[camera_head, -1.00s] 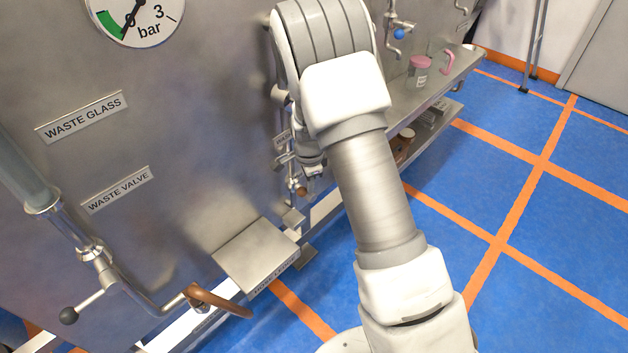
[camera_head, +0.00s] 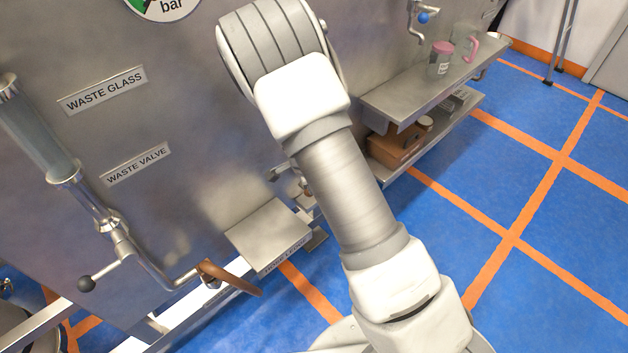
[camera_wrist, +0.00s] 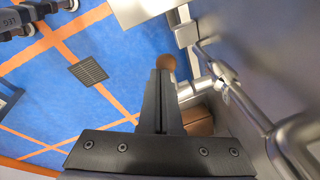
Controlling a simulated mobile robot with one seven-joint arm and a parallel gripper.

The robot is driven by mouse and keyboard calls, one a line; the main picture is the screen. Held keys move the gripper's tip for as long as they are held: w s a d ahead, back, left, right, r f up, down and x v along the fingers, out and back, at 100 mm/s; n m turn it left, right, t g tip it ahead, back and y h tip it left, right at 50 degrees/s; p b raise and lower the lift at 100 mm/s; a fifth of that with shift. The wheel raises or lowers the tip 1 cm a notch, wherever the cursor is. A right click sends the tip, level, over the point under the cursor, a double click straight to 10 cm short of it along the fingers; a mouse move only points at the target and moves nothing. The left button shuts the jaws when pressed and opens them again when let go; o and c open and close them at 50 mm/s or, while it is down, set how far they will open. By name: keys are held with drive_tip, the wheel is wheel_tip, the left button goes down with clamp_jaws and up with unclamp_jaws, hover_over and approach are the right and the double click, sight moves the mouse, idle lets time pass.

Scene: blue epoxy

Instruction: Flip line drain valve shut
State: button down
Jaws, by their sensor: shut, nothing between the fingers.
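In the wrist view, my gripper (camera_wrist: 160,78) is shut and empty, its two dark fingers together. A brown round knob (camera_wrist: 166,62) shows just beyond the fingertips; I cannot tell whether they touch it. A metal pipe with fittings (camera_wrist: 222,85) runs along the steel wall to the right of the fingers. No label for the line drain valve is readable, so I cannot tell for sure that the knob belongs to it. In the head view, my arm hides my gripper, and only bits of metal fittings (camera_head: 283,172) show left of the arm.
A steel ledge (camera_head: 268,235) juts out left of my arm. The blue floor (camera_head: 480,180) is open there.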

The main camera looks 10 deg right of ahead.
drive_tip(key=shift+s+a+f, duration=0.25)
drive_tip(key=shift+s+f, duration=0.05)
drive_tip(key=shift+f, duration=0.3)
